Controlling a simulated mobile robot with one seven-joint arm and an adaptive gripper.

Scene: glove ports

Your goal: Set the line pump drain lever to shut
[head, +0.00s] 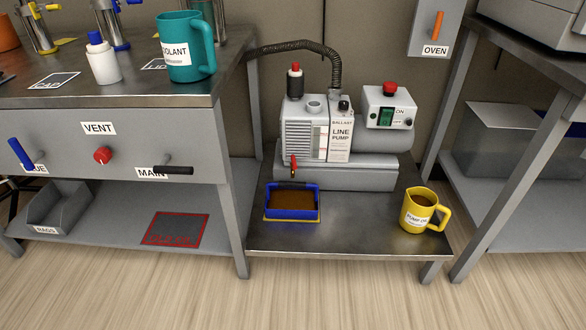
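The line pump (305,138) is a grey machine with a "LINE PUMP" label, on a grey base on the low metal table. A small red lever (293,164) sits low on its front, above a blue tray (292,204) with brown liquid in it. The lever looks roughly upright, with a brass-coloured part by it. It carries no readable mark, so I cannot tell whether it is open or shut. My gripper is not in view.
A yellow jug (420,210) stands right of the tray. A switch box (388,110) with a red button is behind. The left bench (150,100) holds a teal jug (187,47) and a white bottle (103,62). Bare tabletop lies between tray and yellow jug.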

